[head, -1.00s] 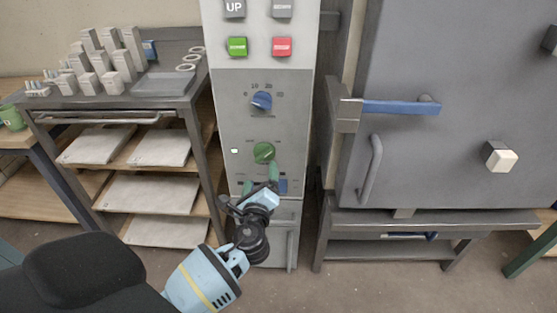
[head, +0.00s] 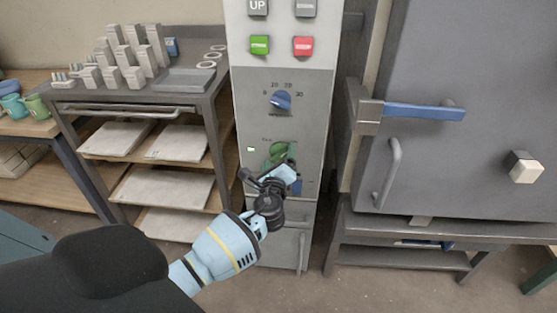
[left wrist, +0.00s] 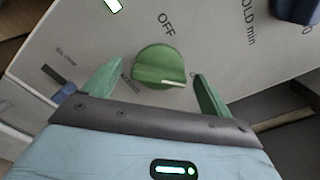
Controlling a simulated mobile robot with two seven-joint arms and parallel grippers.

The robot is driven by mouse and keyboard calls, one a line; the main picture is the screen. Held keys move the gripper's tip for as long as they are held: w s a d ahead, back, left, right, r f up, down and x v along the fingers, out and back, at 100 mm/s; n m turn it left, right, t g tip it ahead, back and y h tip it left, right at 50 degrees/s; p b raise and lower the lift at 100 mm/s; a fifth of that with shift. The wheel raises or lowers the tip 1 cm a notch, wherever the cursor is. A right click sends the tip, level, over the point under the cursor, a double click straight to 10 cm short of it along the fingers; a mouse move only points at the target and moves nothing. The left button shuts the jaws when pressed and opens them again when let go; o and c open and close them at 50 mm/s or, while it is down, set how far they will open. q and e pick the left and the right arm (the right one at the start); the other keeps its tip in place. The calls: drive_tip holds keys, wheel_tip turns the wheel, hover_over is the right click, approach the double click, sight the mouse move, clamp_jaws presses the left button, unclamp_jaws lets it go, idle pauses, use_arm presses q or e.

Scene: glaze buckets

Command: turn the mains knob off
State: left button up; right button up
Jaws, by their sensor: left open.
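The green mains knob (head: 280,149) is on the lower part of the grey control panel (head: 287,118), partly hidden by my left gripper. In the left wrist view the round green knob (left wrist: 160,65) shows whole, with a short white mark near its lower right edge. The word OFF is printed just above it there. My left gripper (left wrist: 152,82) is open, with one green finger on each side of the knob. Both fingers appear apart from it, and the gap between them is empty. My right gripper is not in view.
A blue dial (head: 281,101) sits above the knob, with green (head: 259,45) and red (head: 303,46) buttons higher up. A small blue switch (left wrist: 64,92) lies beside the gripper. A shelf rack (head: 140,107) stands left and a grey kiln door (head: 480,110) right.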

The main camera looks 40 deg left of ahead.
use_arm(q)
drive_tip(key=c, duration=1)
